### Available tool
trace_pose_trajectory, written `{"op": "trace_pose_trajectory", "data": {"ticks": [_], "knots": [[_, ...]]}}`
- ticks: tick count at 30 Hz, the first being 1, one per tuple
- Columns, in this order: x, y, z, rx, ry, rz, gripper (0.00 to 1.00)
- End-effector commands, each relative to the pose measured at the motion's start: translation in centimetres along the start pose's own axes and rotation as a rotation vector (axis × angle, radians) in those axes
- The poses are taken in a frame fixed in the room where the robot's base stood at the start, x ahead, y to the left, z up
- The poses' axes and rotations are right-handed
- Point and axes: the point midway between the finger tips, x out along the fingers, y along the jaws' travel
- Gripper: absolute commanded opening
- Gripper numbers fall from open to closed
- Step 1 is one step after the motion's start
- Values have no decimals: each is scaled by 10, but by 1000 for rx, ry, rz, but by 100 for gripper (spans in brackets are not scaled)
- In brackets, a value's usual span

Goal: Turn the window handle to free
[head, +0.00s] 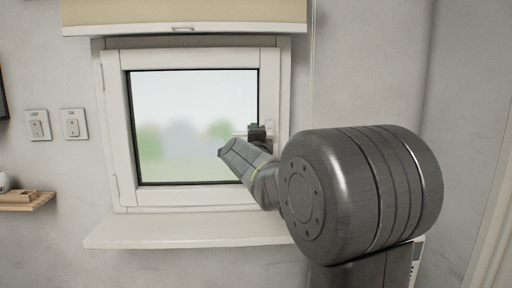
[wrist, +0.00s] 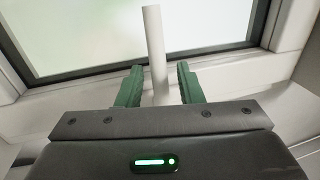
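The window (head: 195,125) has a white frame and is in the middle of the head view. Its white handle (head: 241,133) shows only as a short piece at the right side of the frame, pointing left; my gripper (head: 257,135) hides the rest. In the wrist view the handle (wrist: 155,55) is a pale bar running between the two green fingers of my gripper (wrist: 160,87). The fingers stand apart on either side of it, with a visible gap on both sides. The handle's base is hidden behind the gripper body.
A rolled blind (head: 183,14) hangs above the window and a sill (head: 185,229) juts out below it. Two wall switches (head: 38,125) (head: 74,123) and a small wooden shelf (head: 28,203) are at the left. The wall right of the window is bare.

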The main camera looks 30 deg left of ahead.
Motion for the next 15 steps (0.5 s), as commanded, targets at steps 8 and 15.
{"op": "trace_pose_trajectory", "data": {"ticks": [8, 15], "knots": [[-54, 0, 0, 0, -1, -2, 33], [-100, 0, 0, 1, -1, -2, 33]]}}
